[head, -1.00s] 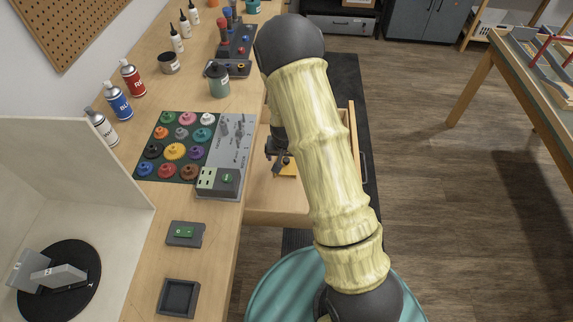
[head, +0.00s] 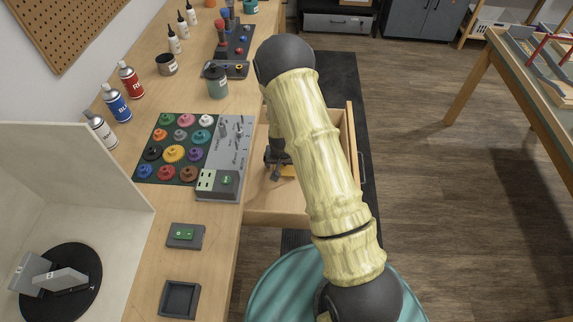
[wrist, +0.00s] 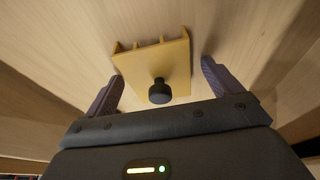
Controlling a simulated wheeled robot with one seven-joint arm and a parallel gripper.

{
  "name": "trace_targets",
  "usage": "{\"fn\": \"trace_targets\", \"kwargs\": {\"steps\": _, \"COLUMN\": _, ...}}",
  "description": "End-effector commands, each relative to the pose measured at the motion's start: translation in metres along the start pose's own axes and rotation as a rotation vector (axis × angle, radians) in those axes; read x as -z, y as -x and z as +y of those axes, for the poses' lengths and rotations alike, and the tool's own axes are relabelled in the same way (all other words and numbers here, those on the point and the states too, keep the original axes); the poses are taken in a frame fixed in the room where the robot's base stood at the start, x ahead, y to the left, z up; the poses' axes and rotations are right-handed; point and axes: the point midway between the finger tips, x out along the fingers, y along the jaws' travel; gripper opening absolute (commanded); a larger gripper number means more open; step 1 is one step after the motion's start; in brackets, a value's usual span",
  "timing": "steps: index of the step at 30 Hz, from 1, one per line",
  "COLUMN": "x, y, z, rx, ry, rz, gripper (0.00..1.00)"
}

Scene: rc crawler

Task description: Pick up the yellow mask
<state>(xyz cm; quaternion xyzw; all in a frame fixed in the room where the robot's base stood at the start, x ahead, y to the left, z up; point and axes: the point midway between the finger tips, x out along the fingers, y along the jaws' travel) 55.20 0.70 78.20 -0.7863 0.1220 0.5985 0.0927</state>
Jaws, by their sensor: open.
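The yellow mask (wrist: 172,62) lies on the wooden drawer floor in the wrist view. It is a flat yellow plate with short prongs along one edge and a black round knob (wrist: 160,92) on it. My gripper (wrist: 158,85) is open, with one dark finger on each side of the mask and its knob. I cannot tell how high the fingertips are above the floor. In the head view, a small part of the mask (head: 288,171) shows inside the drawer beside my gripper (head: 276,172); my arm hides much of it.
The open drawer (head: 290,207) has wooden walls around my gripper. Open floor lies to the right.

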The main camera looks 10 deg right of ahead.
Motion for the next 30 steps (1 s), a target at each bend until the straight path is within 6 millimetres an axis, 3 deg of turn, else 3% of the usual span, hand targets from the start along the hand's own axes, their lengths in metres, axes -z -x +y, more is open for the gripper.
{"fn": "trace_targets", "kwargs": {"steps": 5, "x": 0.001, "y": 0.000, "z": 0.002, "rx": -0.001, "ry": -0.004, "rz": 0.000, "gripper": 0.91}}
{"fn": "trace_targets", "kwargs": {"steps": 12, "x": 0.002, "y": 0.000, "z": 0.005, "rx": -0.003, "ry": -0.009, "rz": 0.000, "gripper": 0.44}}
{"fn": "trace_targets", "kwargs": {"steps": 23, "x": 0.003, "y": 0.004, "z": 0.004, "rx": -0.002, "ry": -0.008, "rz": 0.001, "gripper": 0.43}}
{"fn": "trace_targets", "kwargs": {"steps": 30, "x": 0.011, "y": 0.032, "z": 0.003, "rx": 0.000, "ry": -0.006, "rz": 0.005, "gripper": 0.43}}
